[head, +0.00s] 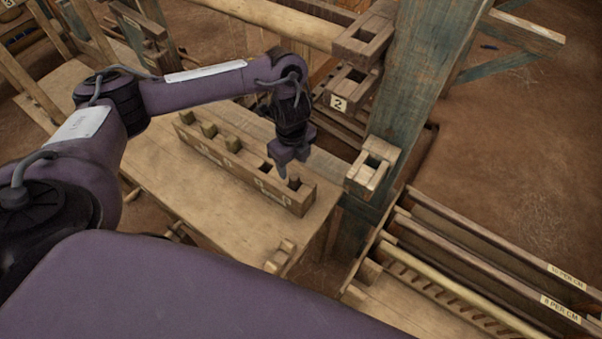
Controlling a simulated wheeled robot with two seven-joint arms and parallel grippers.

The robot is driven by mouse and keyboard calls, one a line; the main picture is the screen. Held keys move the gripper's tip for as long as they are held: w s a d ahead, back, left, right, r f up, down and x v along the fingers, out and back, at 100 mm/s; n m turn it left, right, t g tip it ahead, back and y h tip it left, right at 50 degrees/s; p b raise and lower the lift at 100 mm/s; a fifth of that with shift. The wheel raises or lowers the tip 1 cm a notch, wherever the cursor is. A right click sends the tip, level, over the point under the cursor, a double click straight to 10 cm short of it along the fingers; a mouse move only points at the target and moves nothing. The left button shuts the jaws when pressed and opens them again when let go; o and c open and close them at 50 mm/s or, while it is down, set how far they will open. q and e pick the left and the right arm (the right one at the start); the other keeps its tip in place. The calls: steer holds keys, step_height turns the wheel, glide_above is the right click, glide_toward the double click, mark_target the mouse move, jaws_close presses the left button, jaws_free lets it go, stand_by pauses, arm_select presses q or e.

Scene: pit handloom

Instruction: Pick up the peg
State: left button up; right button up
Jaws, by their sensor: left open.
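Several square-topped wooden pegs stand in a long wooden block on the bench. One peg (209,129) is in the middle of a group of three at the block's left half, and another peg (231,142) stands just right of it. The block (225,165) has dark square openings toward its right end. My left gripper (287,162) is open, pointing down over the right end of the block, apart from the three pegs. Its fingers partly hide the openings there, and I cannot tell whether they touch the block. My right gripper is not in view.
A thick loom post (420,80) stands right of the block, with socketed wooden brackets and a "2" label (338,102) beside it. Slatted racks (480,250) fill the lower right.

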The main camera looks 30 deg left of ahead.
mark_target(295, 177)
arm_select(q)
steer(key=shift+f, duration=0.85)
steer(key=shift+s+f+b, duration=0.15)
steer(key=shift+f+b, duration=0.15)
steer(key=shift+b, duration=0.05)
steer(key=shift+s+d+f+b, duration=0.15)
steer(key=shift+f+b, duration=0.1)
steer(key=shift+f, duration=0.3)
steer(key=shift+s+d+f+b, duration=0.1)
steer(key=shift+s+f+b, duration=0.1)
steer(key=shift+f, duration=0.3)
steer(key=shift+w+f+b, duration=0.15)
steer(key=shift+f+b, duration=0.1)
steer(key=shift+f, duration=0.35)
steer(key=shift+w+f+b, duration=0.15)
steer(key=shift+f+b, duration=0.1)
steer(key=shift+f, duration=0.35)
steer(key=shift+w+f, duration=0.15)
steer(key=shift+f, duration=0.05)
steer(key=shift+r, duration=0.1)
steer(key=shift+c, duration=0.2)
steer(key=c, duration=1)
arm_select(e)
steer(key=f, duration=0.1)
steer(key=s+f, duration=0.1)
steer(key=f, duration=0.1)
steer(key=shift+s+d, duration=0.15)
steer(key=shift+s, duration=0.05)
